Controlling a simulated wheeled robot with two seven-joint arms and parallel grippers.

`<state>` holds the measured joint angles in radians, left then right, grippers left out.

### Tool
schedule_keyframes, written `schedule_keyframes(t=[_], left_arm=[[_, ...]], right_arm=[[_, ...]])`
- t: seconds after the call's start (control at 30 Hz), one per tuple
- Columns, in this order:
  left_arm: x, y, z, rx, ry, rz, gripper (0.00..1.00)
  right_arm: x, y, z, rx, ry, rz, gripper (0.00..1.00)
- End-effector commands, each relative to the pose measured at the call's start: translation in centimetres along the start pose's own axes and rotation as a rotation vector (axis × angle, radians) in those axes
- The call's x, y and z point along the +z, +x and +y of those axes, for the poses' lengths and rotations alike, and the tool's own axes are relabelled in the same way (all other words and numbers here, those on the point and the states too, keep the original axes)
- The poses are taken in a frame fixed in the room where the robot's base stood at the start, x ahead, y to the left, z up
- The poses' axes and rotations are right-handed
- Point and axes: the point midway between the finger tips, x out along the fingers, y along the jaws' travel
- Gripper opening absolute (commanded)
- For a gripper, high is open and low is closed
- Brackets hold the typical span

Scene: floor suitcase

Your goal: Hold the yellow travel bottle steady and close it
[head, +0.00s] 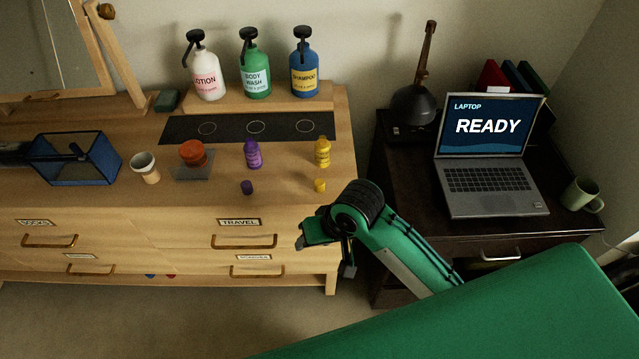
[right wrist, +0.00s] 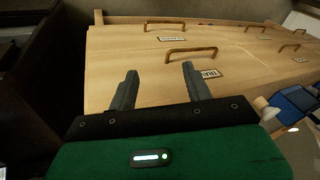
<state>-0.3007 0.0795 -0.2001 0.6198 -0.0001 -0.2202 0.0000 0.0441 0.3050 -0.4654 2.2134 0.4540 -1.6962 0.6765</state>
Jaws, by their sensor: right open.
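The yellow travel bottle (head: 322,152) stands upright on the dresser top, near its right end. A small yellow cap (head: 320,185) lies in front of it, apart from the bottle. My right gripper (head: 325,245) is in front of the dresser's right end, lower than the bottle and cap. In the right wrist view its two fingers (right wrist: 158,88) are spread apart with nothing between them, facing the drawer fronts. My left gripper is not clearly visible.
A purple bottle (head: 252,154) and purple cap (head: 246,187) stand to the left. A dark mat (head: 190,130) lies behind, below three pump bottles. An orange jar (head: 193,152), a cup (head: 146,167) and a blue mesh case (head: 90,165) are further left. A laptop (head: 488,150) sits at right.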

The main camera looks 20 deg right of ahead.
Motion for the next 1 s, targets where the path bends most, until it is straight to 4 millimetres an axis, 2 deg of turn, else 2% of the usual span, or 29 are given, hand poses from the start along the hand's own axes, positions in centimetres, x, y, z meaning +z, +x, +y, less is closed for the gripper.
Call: schedule_keyframes(t=[0.03, 0.2, 0.37, 0.7, 0.83, 1.0], left_arm=[[0.0, 0.0, 0.0, 0.000, 0.000, 0.000, 0.36], [0.0, 0.0, 0.0, 0.000, -0.001, 0.001, 0.36], [-0.1, 0.0, 0.0, 0.000, -0.001, 0.001, 0.36], [-0.1, 0.0, 0.0, 0.000, -0.001, 0.001, 0.36], [-0.1, 0.0, 0.0, 0.000, -0.001, 0.001, 0.36], [-0.1, 0.0, 0.0, 0.000, -0.001, 0.002, 0.36]], right_arm=[[-1.4, -0.2, -0.4, 0.005, 0.012, -0.009, 0.50], [-4.6, -0.8, -1.6, 0.031, 0.098, -0.067, 0.50], [-7.8, -2.0, -1.7, 0.096, 0.204, -0.109, 0.50], [-14.9, -6.9, 0.6, 0.294, 0.514, -0.131, 0.50], [-16.8, -8.9, 1.5, 0.354, 0.623, -0.121, 0.50], [-18.1, -10.4, 2.2, 0.394, 0.707, -0.113, 0.50]])
